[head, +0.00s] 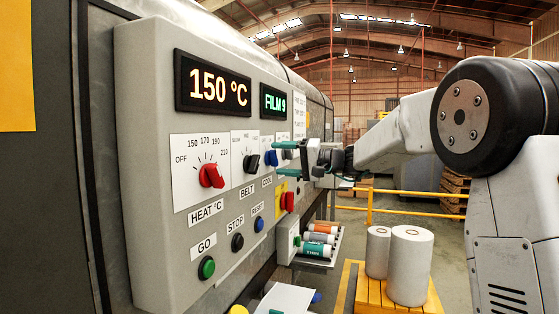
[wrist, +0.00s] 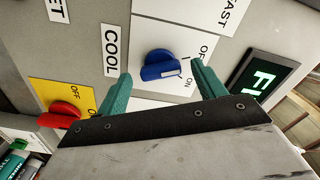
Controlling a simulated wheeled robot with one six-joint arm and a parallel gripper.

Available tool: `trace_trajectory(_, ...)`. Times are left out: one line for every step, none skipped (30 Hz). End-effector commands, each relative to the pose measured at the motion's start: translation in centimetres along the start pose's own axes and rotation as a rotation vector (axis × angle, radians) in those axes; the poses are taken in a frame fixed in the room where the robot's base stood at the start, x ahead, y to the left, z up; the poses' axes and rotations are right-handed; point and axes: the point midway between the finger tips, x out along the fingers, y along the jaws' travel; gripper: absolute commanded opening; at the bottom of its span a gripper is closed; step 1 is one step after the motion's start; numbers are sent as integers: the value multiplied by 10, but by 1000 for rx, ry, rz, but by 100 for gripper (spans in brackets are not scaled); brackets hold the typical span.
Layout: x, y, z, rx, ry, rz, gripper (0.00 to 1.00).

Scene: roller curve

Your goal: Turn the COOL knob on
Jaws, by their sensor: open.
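The COOL knob (head: 271,158) is a blue knob on a white plate on the grey control panel, above the COOL label (head: 267,181). In the wrist view the blue knob (wrist: 160,62) sits between the teal fingertips, with bare gaps on both sides. A white mark on it faces the side with the OFF and ON labels (wrist: 188,82); I cannot tell exactly which one it points to. My gripper (head: 279,159) is open at the knob, one finger above and one below in the head view. It also shows in the wrist view (wrist: 162,69). Touch is not visible.
The red HEAT knob (head: 211,175) and black BELT knob (head: 252,163) lie left of COOL. A red switch (head: 288,201) on a yellow plate is below it. Buttons GO (head: 207,267), STOP (head: 237,242) and RESET (head: 258,224) sit lower. White rolls (head: 410,265) stand on a yellow pallet.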

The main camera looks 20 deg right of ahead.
Motion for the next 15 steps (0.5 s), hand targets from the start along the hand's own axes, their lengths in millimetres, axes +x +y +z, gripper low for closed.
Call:
trace_trajectory(6,0,0,0,-2,-1,69)
trace_trajectory(8,0,1,0,-2,-1,69)
trace_trajectory(11,0,1,0,-2,-1,69)
trace_trajectory(12,0,1,0,-2,-1,69)
trace_trajectory(13,0,1,0,-1,-1,69)
trace_trajectory(14,0,0,0,-1,-1,69)
trace_trajectory(14,0,0,0,-1,0,69)
trace_trajectory(14,0,0,0,0,0,69)
trace_trajectory(14,0,0,0,0,0,69)
trace_trajectory(14,0,0,0,0,0,69)
trace_trajectory(14,0,0,0,0,0,69)
trace_trajectory(14,0,0,0,-1,0,69)
trace_trajectory(14,0,0,0,-1,0,66)
trace_trajectory(14,0,0,0,-1,0,58)
trace_trajectory(14,0,0,0,-1,0,47)
